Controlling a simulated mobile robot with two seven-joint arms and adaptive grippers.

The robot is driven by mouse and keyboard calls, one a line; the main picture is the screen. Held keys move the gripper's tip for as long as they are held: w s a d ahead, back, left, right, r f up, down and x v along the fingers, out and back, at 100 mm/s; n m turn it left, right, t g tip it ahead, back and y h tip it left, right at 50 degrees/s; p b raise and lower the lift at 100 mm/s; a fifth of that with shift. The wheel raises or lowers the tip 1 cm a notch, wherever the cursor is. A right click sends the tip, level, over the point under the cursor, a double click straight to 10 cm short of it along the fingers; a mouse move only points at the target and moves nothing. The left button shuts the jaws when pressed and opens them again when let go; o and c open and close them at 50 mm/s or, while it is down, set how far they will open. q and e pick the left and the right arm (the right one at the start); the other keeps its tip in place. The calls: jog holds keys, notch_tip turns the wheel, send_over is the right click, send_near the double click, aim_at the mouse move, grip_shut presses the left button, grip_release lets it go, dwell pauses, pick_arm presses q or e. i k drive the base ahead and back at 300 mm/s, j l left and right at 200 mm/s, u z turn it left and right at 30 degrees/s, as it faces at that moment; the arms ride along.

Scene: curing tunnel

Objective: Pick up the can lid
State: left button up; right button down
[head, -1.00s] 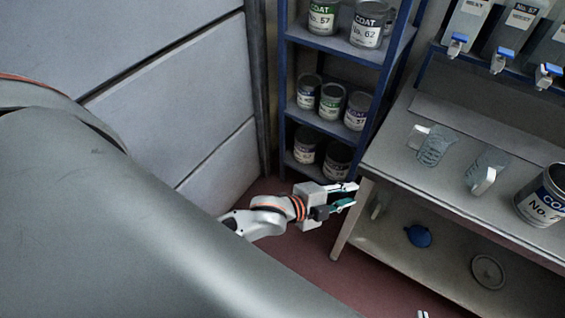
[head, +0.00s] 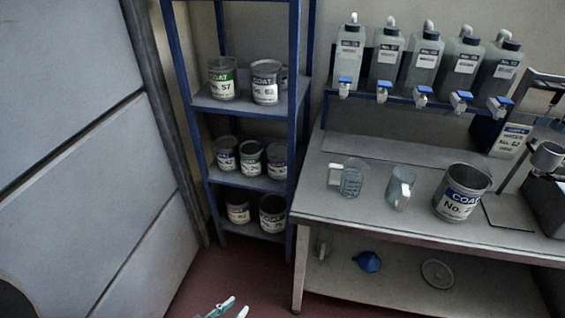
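A round grey can lid (head: 437,273) lies flat on the lower shelf of the workbench, towards its front right part. My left gripper (head: 229,310) shows only by its fingertips at the bottom edge of the head view. The tips are apart with nothing visible between them. It is well to the left of the lid, in front of the bench's left leg. The rest of this gripper is cut off by the frame. My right gripper is not in the head view.
The workbench (head: 400,225) carries two clear measuring jugs (head: 352,178) (head: 400,188) and an open can (head: 461,192). A blue funnel (head: 368,261) lies left of the lid. A blue rack (head: 297,110) of cans stands at the left. Red floor (head: 245,275) is clear before it.

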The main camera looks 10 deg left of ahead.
aim_at(461, 186)
jog(key=z, duration=0.95)
jog(key=i+l+u, duration=0.2)
jog(key=i+u, duration=0.15)
jog(key=i+l+u, duration=0.45)
jog(key=l+u, duration=0.15)
jog(key=l, duration=0.15)
jog(key=k+z, duration=0.35)
jog(key=i+j, duration=0.1)
jog(key=i, duration=0.2)
